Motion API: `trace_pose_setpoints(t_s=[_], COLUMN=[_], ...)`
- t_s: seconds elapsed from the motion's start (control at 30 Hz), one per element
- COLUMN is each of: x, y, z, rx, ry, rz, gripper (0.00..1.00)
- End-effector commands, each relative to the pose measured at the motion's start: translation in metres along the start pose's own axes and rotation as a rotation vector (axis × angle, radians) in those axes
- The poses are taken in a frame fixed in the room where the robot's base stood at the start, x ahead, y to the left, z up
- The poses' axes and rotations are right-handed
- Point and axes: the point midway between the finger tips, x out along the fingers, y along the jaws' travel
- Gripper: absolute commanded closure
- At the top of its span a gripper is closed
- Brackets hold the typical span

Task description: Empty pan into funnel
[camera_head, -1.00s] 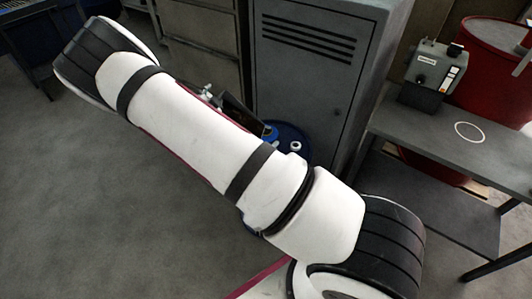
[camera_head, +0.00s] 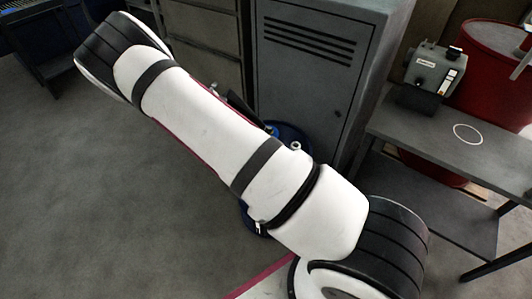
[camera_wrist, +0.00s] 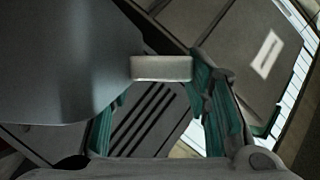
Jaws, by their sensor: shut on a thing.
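In the wrist view a large grey surface, which looks like the pan (camera_wrist: 60,55), fills the left side. A pale rectangular tab (camera_wrist: 160,68) at its right edge lies between the teal-padded fingers of my gripper (camera_wrist: 161,82), which is shut on it. In the head view my white arm hides most of the gripper and pan; only a small dark bit shows behind the arm. A blue drum (camera_head: 287,133) with a white cap stands behind the arm, partly covered. I cannot make out the funnel in either view.
A grey vented locker (camera_head: 308,75) stands right behind the drum. A grey table (camera_head: 430,134) at the right carries a grey device (camera_head: 430,72). A red drum (camera_head: 490,65) stands behind it. Open floor (camera_head: 100,200) lies at the left.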

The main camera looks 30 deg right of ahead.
Motion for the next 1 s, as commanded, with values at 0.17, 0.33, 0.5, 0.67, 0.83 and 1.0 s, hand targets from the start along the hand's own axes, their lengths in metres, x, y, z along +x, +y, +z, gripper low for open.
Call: trace_pose_setpoints(t_s=[0.17,0.33,0.5,0.67,0.83,1.0], x=[-0.004,-0.008,-0.009,-0.008,-0.008,-0.009], y=[0.000,0.000,0.000,0.000,0.000,0.000], z=[-0.010,-0.019,-0.022,-0.021,-0.021,-0.023], rx=[0.031,0.065,0.088,0.088,0.087,0.091], ry=[0.001,0.000,0.000,-0.001,-0.001,0.000], rz=[-0.011,-0.025,-0.034,-0.034,-0.034,-0.035], gripper=[1.00,1.00,1.00,1.00,1.00,1.00])
